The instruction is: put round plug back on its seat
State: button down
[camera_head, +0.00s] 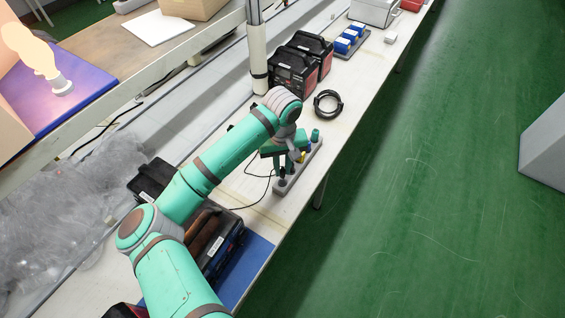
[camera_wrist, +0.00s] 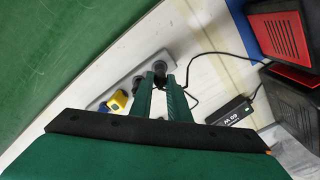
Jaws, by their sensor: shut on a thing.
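My gripper (camera_wrist: 160,76) points down at the grey strip of seats (camera_wrist: 126,84) on the bench. Its green fingers are shut on a dark round plug (camera_wrist: 159,67), which shows between the fingertips at one end of the strip. A thin black cable runs beside it. I cannot tell whether the plug touches its seat. A yellow plug (camera_wrist: 118,101) and a blue part stand farther along the strip. In the head view, the strip (camera_head: 309,161) lies near the bench edge, with a green plug (camera_head: 315,134) at its far end. My gripper (camera_head: 282,170) partly hides its near end.
Black-and-red boxes (camera_head: 292,74) and a black cable coil (camera_head: 328,103) stand beyond the strip. A black adapter (camera_wrist: 231,111) lies beside the cable. A blue mat (camera_head: 245,267) with a dark case is nearer.

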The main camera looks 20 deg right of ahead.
aim_at(282, 175)
jog(key=shift+w+f, duration=0.1)
jog(key=shift+f, duration=1.9)
jog(key=shift+d, duration=0.15)
jog(key=shift+f, duration=0.1)
jog(key=shift+a, duration=0.25)
jog(key=c, duration=1.6)
grip_release()
jog(key=shift+d, duration=0.1)
